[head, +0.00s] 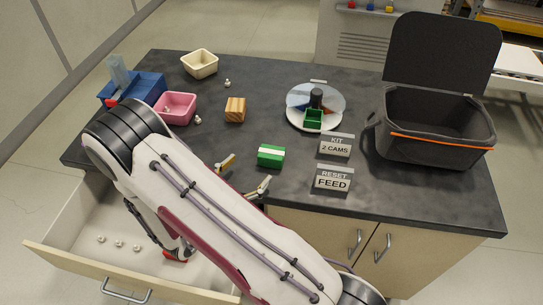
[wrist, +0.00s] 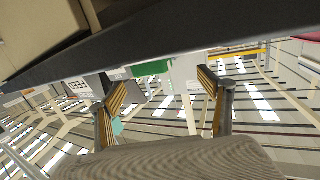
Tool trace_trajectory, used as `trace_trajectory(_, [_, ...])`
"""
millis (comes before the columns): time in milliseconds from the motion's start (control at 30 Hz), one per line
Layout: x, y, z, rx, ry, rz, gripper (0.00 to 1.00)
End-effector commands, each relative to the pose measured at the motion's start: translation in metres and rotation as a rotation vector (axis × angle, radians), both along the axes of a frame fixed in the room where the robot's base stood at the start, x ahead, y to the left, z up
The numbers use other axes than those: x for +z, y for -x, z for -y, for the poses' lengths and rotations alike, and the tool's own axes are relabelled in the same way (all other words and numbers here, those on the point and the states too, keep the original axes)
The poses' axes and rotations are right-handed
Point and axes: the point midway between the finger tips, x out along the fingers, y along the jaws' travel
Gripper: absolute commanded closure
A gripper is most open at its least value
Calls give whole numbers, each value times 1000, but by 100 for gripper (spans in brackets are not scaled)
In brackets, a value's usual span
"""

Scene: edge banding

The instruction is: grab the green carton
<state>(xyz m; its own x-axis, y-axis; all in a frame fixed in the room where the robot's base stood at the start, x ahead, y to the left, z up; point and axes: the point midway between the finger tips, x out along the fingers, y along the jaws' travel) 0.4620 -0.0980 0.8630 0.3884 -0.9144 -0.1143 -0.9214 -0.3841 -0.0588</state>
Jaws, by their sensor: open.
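The green carton (head: 270,155), with a white band across it, lies on the dark worktop (head: 370,185) near its front edge. My gripper (head: 244,174) is open just to the left and front of the carton, its two tan-padded fingers apart. In the wrist view a green block (wrist: 152,68), apparently the carton, shows beyond the gap between the open fingers (wrist: 164,84). Nothing is held. Most of the gripper body is hidden behind my arm in the head view.
Two signs (head: 335,145) (head: 332,178) stand to the carton's right. A round tray (head: 294,118) with a green open box is behind. A wooden block (head: 235,110), pink bin (head: 176,107) and cream bin (head: 199,63) stand left; a black open case (head: 430,135) right. An open drawer (head: 85,235) is below.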

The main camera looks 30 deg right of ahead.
Motion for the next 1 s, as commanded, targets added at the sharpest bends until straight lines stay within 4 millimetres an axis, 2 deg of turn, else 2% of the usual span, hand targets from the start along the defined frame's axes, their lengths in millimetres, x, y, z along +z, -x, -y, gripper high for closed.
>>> trace_trajectory(100, [0,12,2,-22,73,-9,21])
trace_trajectory(300, [1,21,3,-39,128,-13,21])
trace_trajectory(700, [2,21,5,-41,129,-13,21])
trace_trajectory(1000, [2,15,21,-43,130,-13,21])
